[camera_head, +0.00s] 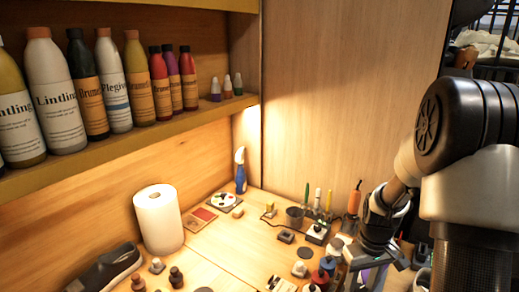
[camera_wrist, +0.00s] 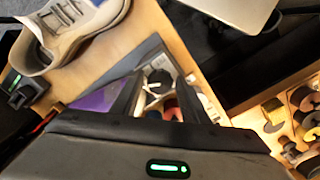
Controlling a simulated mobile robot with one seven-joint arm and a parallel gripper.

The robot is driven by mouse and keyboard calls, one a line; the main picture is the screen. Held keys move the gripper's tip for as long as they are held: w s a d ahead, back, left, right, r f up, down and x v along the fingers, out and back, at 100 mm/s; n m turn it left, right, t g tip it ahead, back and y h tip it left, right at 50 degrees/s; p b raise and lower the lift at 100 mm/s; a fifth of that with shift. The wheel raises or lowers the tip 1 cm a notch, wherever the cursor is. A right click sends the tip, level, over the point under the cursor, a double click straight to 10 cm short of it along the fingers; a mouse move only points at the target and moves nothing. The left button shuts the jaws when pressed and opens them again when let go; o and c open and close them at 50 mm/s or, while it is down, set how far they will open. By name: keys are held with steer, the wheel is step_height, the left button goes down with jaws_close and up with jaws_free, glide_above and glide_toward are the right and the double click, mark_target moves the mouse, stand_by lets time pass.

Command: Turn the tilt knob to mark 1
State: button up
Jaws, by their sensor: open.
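My gripper (camera_head: 374,256) hangs at the lower right in the head view, with its jaws apart and nothing seen between them. It is above the right part of the bench, over a group of small jars. In the wrist view, a small white round part with dark marks (camera_wrist: 156,82) shows between the dark fingers, with something red just below it. I cannot tell whether this is the tilt knob. No mark 1 can be read in either view, and the arm hides part of the bench's right side.
A paper roll (camera_head: 159,218) and a dark shoe (camera_head: 108,268) stand at the left of the bench. Bottles (camera_head: 58,100) line the shelf above. Upright tools (camera_head: 317,203) stand behind the gripper. A light sneaker (camera_wrist: 72,28) is at the wrist view's upper left.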

steer(key=shift+n, duration=0.3)
steer(key=c, duration=0.8)
steer(key=shift+m, duration=1.1)
steer(key=o, duration=0.8)
steer(key=shift+r+p, duration=1.65)
steer(key=shift+r, duration=0.85)
